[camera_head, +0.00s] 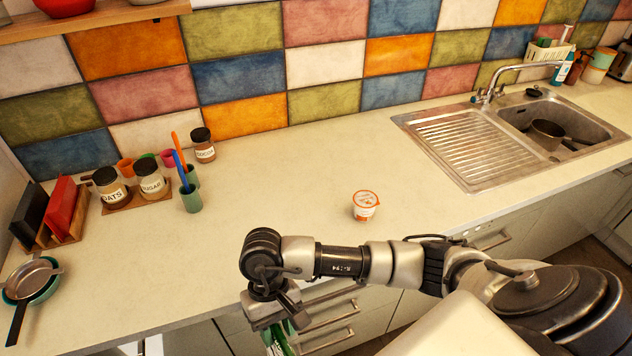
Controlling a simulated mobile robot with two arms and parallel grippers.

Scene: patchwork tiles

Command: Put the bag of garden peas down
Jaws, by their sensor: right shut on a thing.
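My right arm comes in from the right along the counter's front edge. Its gripper (273,321) points down just in front of that edge. It is shut on a green and white bag (278,342), taken to be the garden peas. The bag hangs below the level of the countertop, in front of the cupboard fronts. Only its upper part shows; the bottom of the picture cuts off the rest, and its label cannot be read. My left gripper is not in view.
The pale countertop (270,205) is clear across its middle, apart from a small white and orange tub (366,205). Jars (152,184), a green pen cup (190,197) and racked boards (62,212) stand left. The sink (545,120) holds a pan.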

